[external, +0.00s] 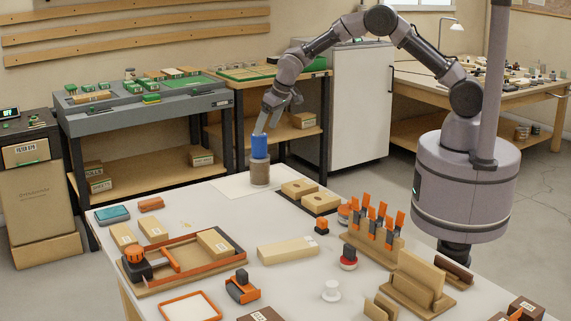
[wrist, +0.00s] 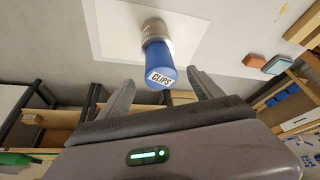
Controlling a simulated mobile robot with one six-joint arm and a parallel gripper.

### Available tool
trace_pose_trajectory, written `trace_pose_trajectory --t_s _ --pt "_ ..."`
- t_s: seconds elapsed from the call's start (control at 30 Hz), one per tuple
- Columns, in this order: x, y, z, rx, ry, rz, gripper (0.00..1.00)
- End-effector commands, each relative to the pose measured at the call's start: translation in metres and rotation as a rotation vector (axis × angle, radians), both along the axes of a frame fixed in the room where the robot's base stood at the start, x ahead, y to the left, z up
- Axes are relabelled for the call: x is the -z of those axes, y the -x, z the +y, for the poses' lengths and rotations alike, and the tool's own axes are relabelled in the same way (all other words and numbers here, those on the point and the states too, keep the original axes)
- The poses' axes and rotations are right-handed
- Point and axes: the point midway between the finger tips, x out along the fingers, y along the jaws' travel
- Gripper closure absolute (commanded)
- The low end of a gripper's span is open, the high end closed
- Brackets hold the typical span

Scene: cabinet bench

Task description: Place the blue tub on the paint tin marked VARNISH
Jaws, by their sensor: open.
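The blue tub (external: 260,146) stands upright on a brown-grey paint tin (external: 260,174) near the table's far edge. In the wrist view the tub (wrist: 158,60) has a white label reading CLIPS, and the tin (wrist: 153,29) shows partly behind it. No marking on the tin is readable. My gripper (external: 264,126) is just above the tub. In the wrist view my gripper (wrist: 161,77) is open, with its two fingers apart on either side of the tub's near end; I see no finger touching it.
The tin stands on a white sheet (external: 230,186). A wooden block with holes on a dark tray (external: 318,203) is close on the right. A teal box (external: 112,215) and a reddish-brown block (external: 151,204) lie to the left. Wooden racks and an orange-edged tray (external: 190,275) fill the nearer table.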

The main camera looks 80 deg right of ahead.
Motion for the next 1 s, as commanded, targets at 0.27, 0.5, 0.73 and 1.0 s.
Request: trace_pose_trajectory --t_s 0.27,0.5,0.73,1.0 --pt "-0.045 0.019 0.007 0.001 -0.003 -0.003 0.25" --pt "-0.178 0.141 0.049 0.01 -0.096 -0.051 0.25" --pt "-0.226 0.341 0.102 -0.016 -0.246 -0.103 0.25" --pt "-0.203 0.419 0.124 -0.041 -0.319 -0.119 0.25"
